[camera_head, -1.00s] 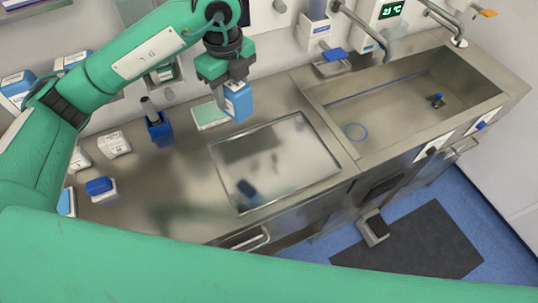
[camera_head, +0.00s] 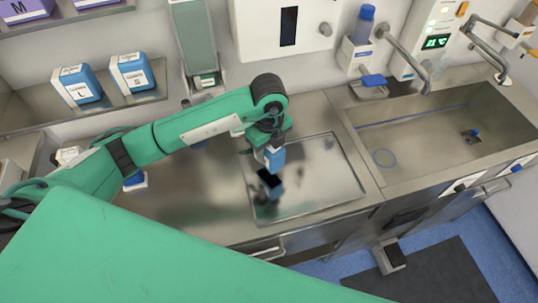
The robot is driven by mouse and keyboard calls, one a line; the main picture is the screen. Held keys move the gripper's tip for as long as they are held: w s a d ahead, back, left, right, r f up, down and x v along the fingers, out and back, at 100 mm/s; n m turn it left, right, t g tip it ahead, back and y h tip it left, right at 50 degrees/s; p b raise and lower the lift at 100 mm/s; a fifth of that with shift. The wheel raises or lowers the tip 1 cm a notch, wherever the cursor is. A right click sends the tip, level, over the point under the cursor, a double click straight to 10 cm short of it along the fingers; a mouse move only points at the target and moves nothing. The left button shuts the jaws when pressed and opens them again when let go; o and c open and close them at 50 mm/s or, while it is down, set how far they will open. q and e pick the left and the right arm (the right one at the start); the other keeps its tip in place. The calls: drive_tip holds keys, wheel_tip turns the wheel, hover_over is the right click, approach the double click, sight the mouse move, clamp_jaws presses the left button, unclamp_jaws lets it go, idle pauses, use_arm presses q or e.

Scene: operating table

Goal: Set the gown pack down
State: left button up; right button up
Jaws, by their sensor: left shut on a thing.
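The gown pack (camera_head: 274,159) is a small blue box with a white label face. My left gripper (camera_head: 270,146) points down and is shut on it, with the arm coming in from the left. The pack hangs over the shiny steel tray (camera_head: 330,200) set in the counter. A dark reflection of it shows on the tray below, so the pack looks to be above the surface. The gripper's fingers are partly hidden by its own body. My right gripper is not in view.
A steel sink (camera_head: 450,120) with taps lies to the right of the tray. Two more blue-and-white packs (camera_head: 77,86) (camera_head: 132,72) stand on the shelf at upper left. The counter (camera_head: 190,205) left of the tray is mostly clear.

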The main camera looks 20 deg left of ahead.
use_arm(q)
wheel_tip(320, 180, down, 4)
drive_tip(key=shift+r+p, duration=0.15)
drive_tip(key=shift+p, duration=0.3)
drive_tip(key=shift+f, duration=0.25)
drive_tip(key=shift+f, duration=0.15)
drive_tip(key=o, duration=1.2)
drive_tip(key=shift+c, duration=0.2)
